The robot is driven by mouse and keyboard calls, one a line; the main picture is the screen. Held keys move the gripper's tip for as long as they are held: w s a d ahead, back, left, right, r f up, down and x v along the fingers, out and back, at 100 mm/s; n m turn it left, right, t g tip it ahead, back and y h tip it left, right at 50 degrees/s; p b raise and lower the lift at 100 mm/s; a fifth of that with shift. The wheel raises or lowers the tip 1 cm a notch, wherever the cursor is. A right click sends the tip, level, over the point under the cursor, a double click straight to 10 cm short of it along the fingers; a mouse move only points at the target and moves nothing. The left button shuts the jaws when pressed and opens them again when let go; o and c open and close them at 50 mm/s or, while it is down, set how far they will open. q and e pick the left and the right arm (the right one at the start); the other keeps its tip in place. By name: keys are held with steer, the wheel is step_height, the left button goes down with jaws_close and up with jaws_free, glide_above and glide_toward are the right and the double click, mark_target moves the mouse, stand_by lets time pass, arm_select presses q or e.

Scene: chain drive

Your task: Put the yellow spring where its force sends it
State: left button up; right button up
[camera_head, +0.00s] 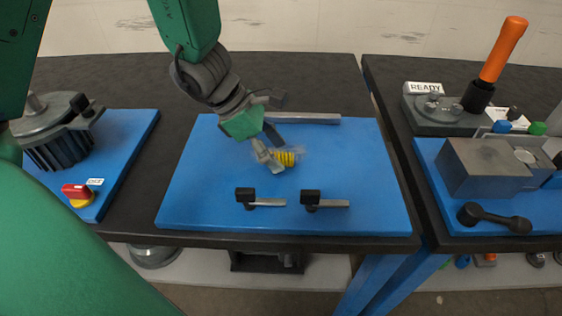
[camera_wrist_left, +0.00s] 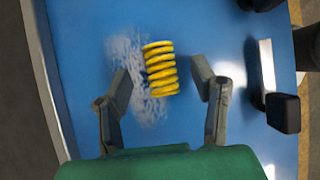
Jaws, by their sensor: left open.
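The yellow spring (camera_head: 284,159) lies on the blue mat (camera_head: 190,190) in the middle of the table. In the left wrist view the spring (camera_wrist_left: 161,68) sits between and just ahead of the two fingertips, with a gap on each side. My left gripper (camera_head: 273,156) is open and low over the mat at the spring. In the left wrist view its fingers (camera_wrist_left: 166,84) are spread and hold nothing. A pale smudged patch (camera_wrist_left: 130,65) lies on the mat beside the spring. My right gripper is not in view.
Two black-handled clamps (camera_head: 265,199) (camera_head: 325,200) stand near the mat's front edge. A grey bar (camera_head: 302,118) lies at the back. A motor (camera_head: 62,130) and red switch (camera_head: 76,191) are at left. A grey press with an orange handle (camera_head: 497,60) and a metal block (camera_head: 483,165) are at right.

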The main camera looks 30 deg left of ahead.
arm_select(q)
steer(key=shift+w+d+f, duration=0.2)
steer(key=shift+d+f, duration=0.05)
steer(key=shift+f, duration=0.25)
steer(key=shift+d, duration=0.2)
jaws_close()
steer(key=shift+r, duration=0.1)
